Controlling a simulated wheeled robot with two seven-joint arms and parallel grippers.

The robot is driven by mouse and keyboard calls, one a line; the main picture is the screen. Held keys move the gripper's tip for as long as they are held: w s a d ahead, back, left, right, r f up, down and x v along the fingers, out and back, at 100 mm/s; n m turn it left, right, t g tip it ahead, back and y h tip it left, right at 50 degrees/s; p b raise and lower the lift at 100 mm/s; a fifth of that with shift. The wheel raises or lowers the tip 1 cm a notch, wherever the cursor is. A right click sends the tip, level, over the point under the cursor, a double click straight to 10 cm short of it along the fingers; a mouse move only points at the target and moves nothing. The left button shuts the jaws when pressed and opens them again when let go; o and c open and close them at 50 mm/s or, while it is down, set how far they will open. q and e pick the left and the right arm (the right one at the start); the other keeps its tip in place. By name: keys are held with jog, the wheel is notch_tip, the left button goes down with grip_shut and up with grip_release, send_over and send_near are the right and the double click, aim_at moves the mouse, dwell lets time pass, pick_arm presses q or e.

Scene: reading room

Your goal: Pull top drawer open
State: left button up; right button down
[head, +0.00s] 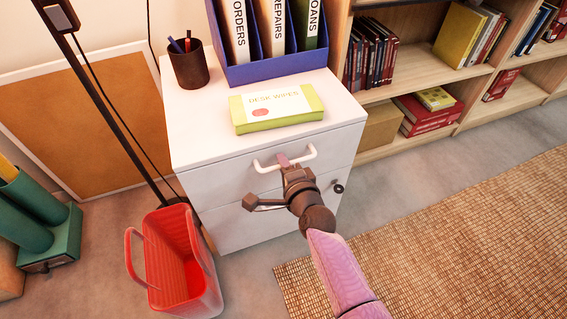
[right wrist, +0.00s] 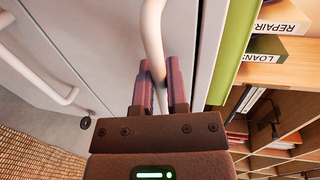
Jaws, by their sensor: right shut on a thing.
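A white drawer cabinet (head: 190,118) stands against the wall. Its top drawer (head: 228,183) looks flush with the cabinet front. The top drawer's white bar handle (head: 309,155) runs across the front. My right gripper (head: 284,162) is shut on this handle. In the right wrist view the fingers (right wrist: 158,85) sit on either side of the white handle bar (right wrist: 152,35). A second handle (right wrist: 45,80) shows lower on the cabinet in that view; in the head view my gripper partly hides it. My left gripper is not in view.
A pack of desk wipes (head: 278,107), a pen cup (head: 189,65) and a blue file holder (head: 270,69) stand on the cabinet. A red basket (head: 180,262) stands on the floor at front left. A bookshelf (head: 400,93) is to the right. A woven rug (head: 450,240) lies in front.

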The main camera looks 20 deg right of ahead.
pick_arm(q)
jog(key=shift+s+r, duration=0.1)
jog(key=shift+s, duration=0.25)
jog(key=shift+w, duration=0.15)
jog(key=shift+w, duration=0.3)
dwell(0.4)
